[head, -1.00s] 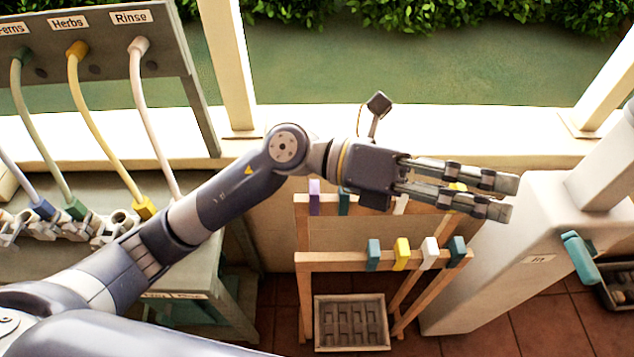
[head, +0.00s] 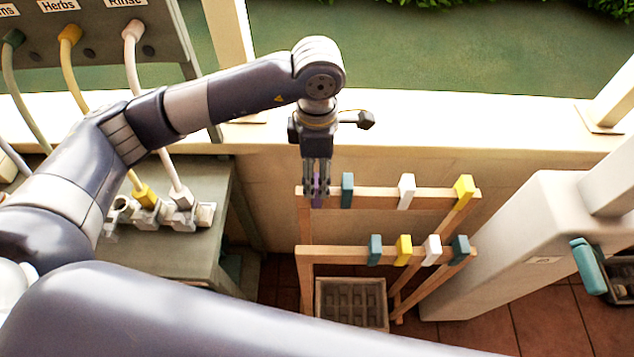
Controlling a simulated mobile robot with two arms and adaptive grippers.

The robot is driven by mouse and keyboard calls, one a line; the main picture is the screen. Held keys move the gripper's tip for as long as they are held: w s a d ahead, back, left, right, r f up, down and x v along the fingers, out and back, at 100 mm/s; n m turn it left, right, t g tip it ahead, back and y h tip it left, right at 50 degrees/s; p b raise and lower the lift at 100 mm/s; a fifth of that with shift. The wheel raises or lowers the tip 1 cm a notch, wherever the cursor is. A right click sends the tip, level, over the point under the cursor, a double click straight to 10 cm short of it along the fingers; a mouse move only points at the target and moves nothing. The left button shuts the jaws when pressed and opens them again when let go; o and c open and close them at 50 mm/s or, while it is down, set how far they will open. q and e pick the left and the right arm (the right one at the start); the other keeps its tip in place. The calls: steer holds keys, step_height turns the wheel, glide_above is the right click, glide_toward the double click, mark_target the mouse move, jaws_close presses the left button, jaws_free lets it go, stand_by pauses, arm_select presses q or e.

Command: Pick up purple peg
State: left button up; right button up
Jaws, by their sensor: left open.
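The purple peg (head: 317,188) sits at the left end of the upper rail of a wooden rack (head: 376,199). Only a narrow part of it shows between and behind the fingers. My left gripper (head: 316,201) points down over the peg, with its fingers on either side of it and open. Whether the fingers touch the peg cannot be told. My right gripper is not in view.
The upper rail also bears a teal peg (head: 347,190) close to the right of my gripper, a white peg (head: 406,191) and a yellow peg (head: 464,189). The lower rail (head: 340,256) holds several pegs. A grey tray (head: 350,283) lies below. A pale pillar (head: 480,250) stands right.

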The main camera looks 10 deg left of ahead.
mark_target(316, 180)
arm_select(q)
steer(key=shift+f, duration=0.35)
steer(key=f+p, duration=0.2)
steer(key=f, duration=0.1)
steer(key=f+p, duration=0.1)
steer(key=shift+s+f, duration=0.25)
steer(key=shift+f, duration=0.5)
steer(key=c, duration=0.9)
